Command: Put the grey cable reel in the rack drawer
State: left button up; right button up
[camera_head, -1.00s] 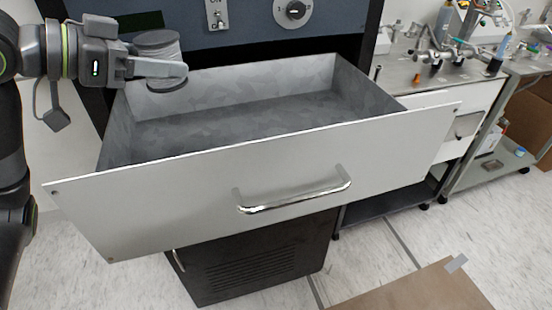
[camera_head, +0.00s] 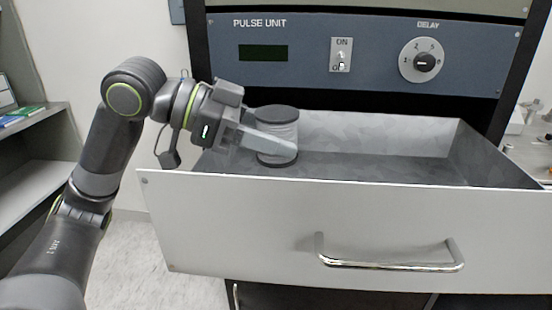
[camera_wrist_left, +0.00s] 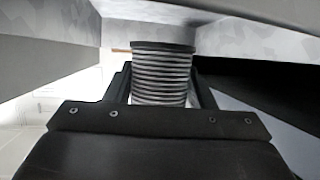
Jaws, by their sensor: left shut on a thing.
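The grey cable reel (camera_head: 279,136) has dark end discs and grey windings. My left gripper (camera_head: 268,140) is shut on it and holds it upright at the left end of the open rack drawer (camera_head: 350,225). In the left wrist view the ribbed reel (camera_wrist_left: 162,76) sits between my two fingers. In the head view the reel appears over the drawer's left part, its lower disc near the level of the front panel's top edge. I cannot tell whether it touches the drawer floor. The drawer's visible grey interior is otherwise empty. My right gripper is not in view.
The blue rack panel (camera_head: 300,60) marked PULSE UNIT, with a switch and a delay dial (camera_head: 422,61), stands behind the drawer. The drawer's handle (camera_head: 390,262) sticks out in front. A grey shelf (camera_head: 30,160) is at far left. The drawer's middle and right are free.

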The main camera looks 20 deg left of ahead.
aim_at(274, 162)
pick_arm(q)
notch_tip(274, 162, down, 3)
jog(key=shift+r, duration=0.15)
jog(key=shift+f, duration=0.3)
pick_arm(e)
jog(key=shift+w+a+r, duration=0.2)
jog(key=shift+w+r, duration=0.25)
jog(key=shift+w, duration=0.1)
pick_arm(q)
jog(key=shift+f, duration=0.1)
jog(key=shift+f+b, duration=0.35)
jog(key=shift+f, duration=0.15)
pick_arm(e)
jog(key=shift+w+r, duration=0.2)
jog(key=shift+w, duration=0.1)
pick_arm(q)
jog(key=o, duration=1.1)
jog(key=shift+c, duration=0.2)
jog(key=shift+r, duration=0.1)
